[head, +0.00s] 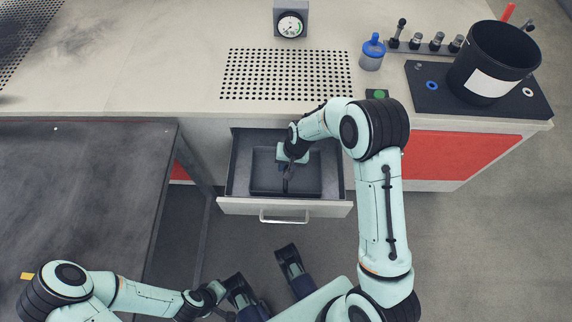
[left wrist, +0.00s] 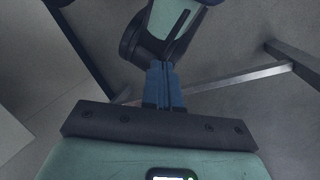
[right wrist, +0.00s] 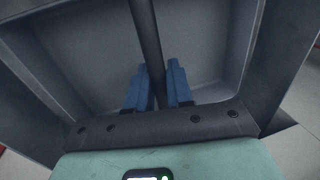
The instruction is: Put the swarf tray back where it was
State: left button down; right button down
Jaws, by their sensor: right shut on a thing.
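The swarf tray (head: 262,186) is a dark grey, shallow rectangular tray with a bar across its middle. It shows inside the outline of the open drawer (head: 236,180); whether it rests on the drawer floor or hangs just above cannot be told. My right gripper (head: 286,184) points down at the tray's middle. In the right wrist view its blue fingers (right wrist: 159,85) are shut on the dark bar, with the tray's inside (right wrist: 205,40) empty behind. My left gripper (left wrist: 164,82) has its blue fingers together, holding nothing, low over the floor side.
The drawer's handle (head: 284,217) faces me. The bench (head: 160,60) above carries a dial gauge (head: 290,24), a blue-capped jar (head: 372,52) and a black bin (head: 492,62) on a dark mat. A dark table (head: 85,190) stands left. Open floor lies to the right.

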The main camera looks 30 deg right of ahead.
pick_arm(q)
jog(key=shift+f, duration=0.1)
pick_arm(e)
jog(key=shift+f, duration=0.1)
jog(key=shift+f, duration=0.1)
jog(key=c, duration=1)
grip_release()
pick_arm(q)
jog(key=shift+w+a, duration=0.1)
jog(key=shift+w, duration=0.05)
pick_arm(e)
jog(key=shift+r, duration=0.4)
pick_arm(q)
jog(key=shift+g, duration=0.5)
jog(key=s+r+p, duration=0.1)
jog(key=s+d+r+p, duration=0.1)
jog(key=s+r, duration=0.1)
jog(key=shift+s+d+p, duration=0.1)
jog(key=shift+p, duration=0.25)
pick_arm(e)
jog(key=v, duration=1.1)
jog(key=shift+d+r, duration=0.15)
jog(key=shift+r, duration=0.1)
